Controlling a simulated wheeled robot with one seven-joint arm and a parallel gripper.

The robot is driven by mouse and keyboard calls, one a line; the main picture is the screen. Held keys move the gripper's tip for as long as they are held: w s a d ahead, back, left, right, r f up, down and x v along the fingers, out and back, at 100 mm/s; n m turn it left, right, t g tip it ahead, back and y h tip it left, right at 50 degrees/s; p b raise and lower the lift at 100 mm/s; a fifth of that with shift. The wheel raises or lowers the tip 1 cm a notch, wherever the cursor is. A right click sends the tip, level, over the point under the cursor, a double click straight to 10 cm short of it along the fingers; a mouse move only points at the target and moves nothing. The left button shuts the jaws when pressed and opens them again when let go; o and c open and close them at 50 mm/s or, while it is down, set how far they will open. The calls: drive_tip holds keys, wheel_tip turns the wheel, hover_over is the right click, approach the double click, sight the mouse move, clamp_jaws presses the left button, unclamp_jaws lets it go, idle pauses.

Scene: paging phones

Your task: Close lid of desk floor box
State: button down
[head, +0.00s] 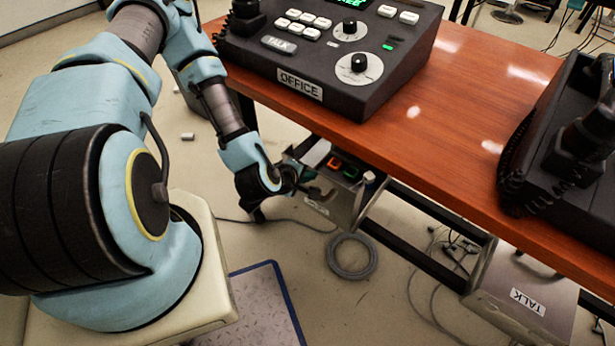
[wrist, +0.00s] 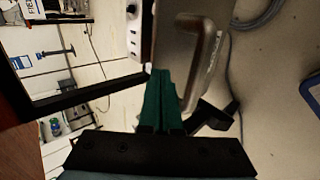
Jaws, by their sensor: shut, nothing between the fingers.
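A grey metal floor box (head: 343,208) sits below the wooden desk in the head view, beside my gripper. Its top is open, showing dark insides with orange and green parts. In the wrist view a grey metal panel with a handle (wrist: 207,62), seemingly the lid, stands close along the right side of my fingers. My gripper (head: 303,178) is at the box's left side. Its green fingers (wrist: 163,72) are together and empty in the wrist view. Whether they touch the panel I cannot tell.
The desk (head: 440,130) overhangs the box and carries an OFFICE phone console (head: 330,50) and a dark phone (head: 570,150). A cable coil (head: 352,256) lies on the floor in front. Another metal box labelled TALK (head: 525,295) is at the lower right.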

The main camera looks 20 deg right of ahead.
drive_tip(key=w+d, duration=0.1)
drive_tip(key=d+r+p, duration=0.1)
drive_tip(key=shift+w+d+r, duration=0.1)
drive_tip(key=shift+w+d, duration=0.25)
drive_tip(key=p+v, duration=0.5)
drive_tip(key=v, duration=0.5)
drive_tip(key=shift+s+a+r, duration=0.15)
drive_tip(key=shift+a, duration=0.1)
